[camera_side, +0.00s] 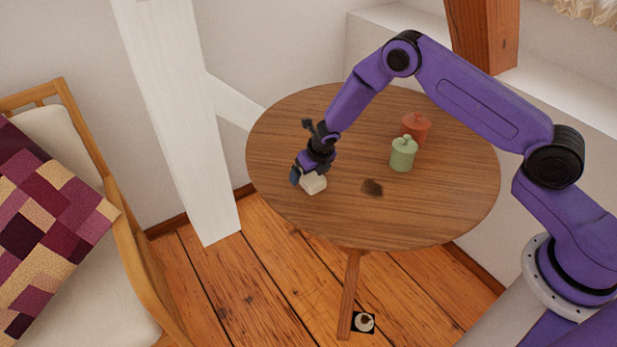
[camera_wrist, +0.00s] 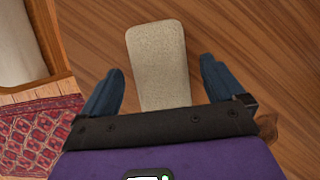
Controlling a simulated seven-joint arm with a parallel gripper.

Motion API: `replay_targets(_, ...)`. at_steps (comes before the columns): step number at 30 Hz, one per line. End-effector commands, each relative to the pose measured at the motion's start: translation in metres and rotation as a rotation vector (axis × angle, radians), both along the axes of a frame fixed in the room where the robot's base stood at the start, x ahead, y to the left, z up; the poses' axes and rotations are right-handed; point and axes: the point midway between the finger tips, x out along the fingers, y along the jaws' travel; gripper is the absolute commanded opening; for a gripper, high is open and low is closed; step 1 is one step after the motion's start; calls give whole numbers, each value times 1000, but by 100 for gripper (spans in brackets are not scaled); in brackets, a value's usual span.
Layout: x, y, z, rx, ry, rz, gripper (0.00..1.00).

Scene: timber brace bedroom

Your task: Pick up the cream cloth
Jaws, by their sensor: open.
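The cream cloth (camera_side: 314,184) is a small folded block lying on the round wooden table (camera_side: 350,215). In the wrist view the cream cloth (camera_wrist: 158,65) lies between the two blue fingers, reaching out beyond their tips. My gripper (camera_side: 301,180) is right at the cloth in the side view and hides part of it. In the wrist view my gripper (camera_wrist: 160,78) is open, with a gap between each finger and the cloth. The near end of the cloth is hidden behind the gripper's dark bar.

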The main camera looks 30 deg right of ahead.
Motion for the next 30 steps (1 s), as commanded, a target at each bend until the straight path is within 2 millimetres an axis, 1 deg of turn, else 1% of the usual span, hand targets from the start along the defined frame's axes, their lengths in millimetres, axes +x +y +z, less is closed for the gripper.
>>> replay_targets(1, 2, 0, -6, 0, 1, -1, 96)
replay_targets(6, 5, 0, -14, 1, 0, 0, 96)
replay_targets(28, 5, -1, -18, 1, 0, -1, 96)
replay_targets(29, 6, -1, -18, 1, 0, -1, 86)
replay_targets(30, 5, -1, -18, 1, 0, -1, 73)
